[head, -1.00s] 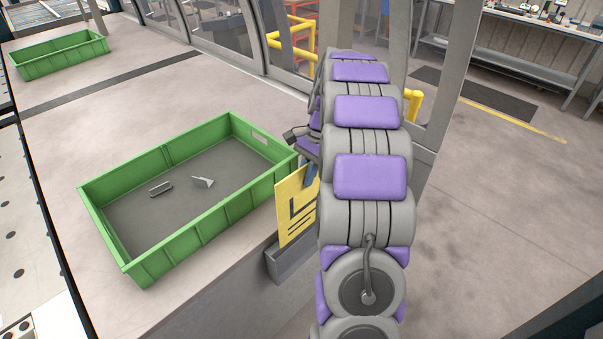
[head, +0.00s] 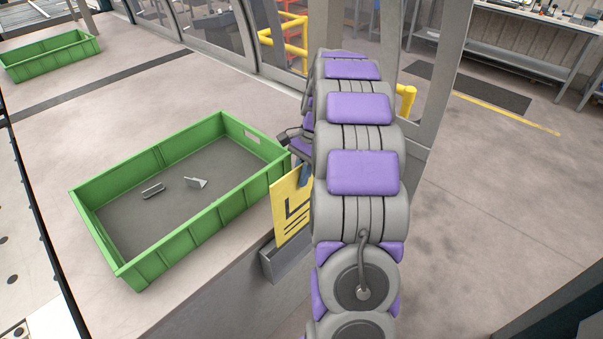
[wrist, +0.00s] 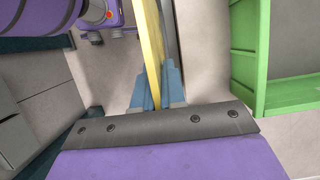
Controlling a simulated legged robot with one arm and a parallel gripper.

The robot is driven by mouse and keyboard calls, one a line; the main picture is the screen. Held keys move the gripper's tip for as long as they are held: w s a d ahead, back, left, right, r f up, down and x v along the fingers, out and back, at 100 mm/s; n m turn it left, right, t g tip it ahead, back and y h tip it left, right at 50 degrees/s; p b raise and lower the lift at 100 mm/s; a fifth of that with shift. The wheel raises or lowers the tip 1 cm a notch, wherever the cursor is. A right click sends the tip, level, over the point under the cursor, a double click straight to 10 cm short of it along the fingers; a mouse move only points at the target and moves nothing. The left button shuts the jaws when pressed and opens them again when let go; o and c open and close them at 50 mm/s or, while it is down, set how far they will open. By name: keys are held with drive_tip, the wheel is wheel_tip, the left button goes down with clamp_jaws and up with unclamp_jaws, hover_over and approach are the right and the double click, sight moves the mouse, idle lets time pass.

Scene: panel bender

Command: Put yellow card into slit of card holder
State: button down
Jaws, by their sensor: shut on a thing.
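The yellow card (head: 287,212) with dark markings hangs upright at the side of the table, left of my arm in the head view. My gripper (head: 304,176) is shut on its upper part; the arm partly hides the gripper and the card's right side. The wrist view shows the card (wrist: 152,40) edge-on between the blue fingertips (wrist: 157,85). The grey card holder (head: 287,264) is on the table's side, directly below the card. The card's lower edge appears at the holder's top; I cannot tell whether it is inside the slit, which is hidden.
A green crate (head: 205,240) with two small metal parts stands on the table close left of the card. Another green crate (head: 50,62) stands at the far left. Yellow railing (head: 292,40) and a workbench (head: 510,55) are behind.

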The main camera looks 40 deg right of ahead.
drive_tip(key=shift+a+f, duration=0.35)
drive_tip(key=c, duration=1.4)
unclamp_jaws()
drive_tip(key=shift+d, duration=0.35)
drive_tip(key=shift+o, duration=1.3)
drive_tip(key=shift+a+r, duration=0.1)
drive_tip(key=shift+a, duration=0.5)
drive_tip(key=shift+a+r, duration=0.1)
drive_tip(key=shift+a, duration=0.5)
drive_tip(key=d+r, duration=0.1)
drive_tip(key=r, duration=0.1)
drive_tip(key=d+r, duration=0.2)
drive_tip(key=shift+w+d+p, duration=0.1)
drive_tip(key=shift+w+p, duration=0.05)
drive_tip(key=shift+p, duration=0.2)
drive_tip(key=shift+a+r+p+v, duration=0.15)
drive_tip(key=shift+a+p+v, duration=0.4)
drive_tip(key=shift+v, duration=1.5)
drive_tip(key=shift+a+r+p+v, duration=0.25)
drive_tip(key=shift+p+v, duration=0.5)
drive_tip(key=shift+v, duration=1.3)
drive_tip(key=shift+a+r+p+v, duration=0.1)
drive_tip(key=shift+a+p+v, duration=0.45)
drive_tip(key=shift+v, duration=1.5)
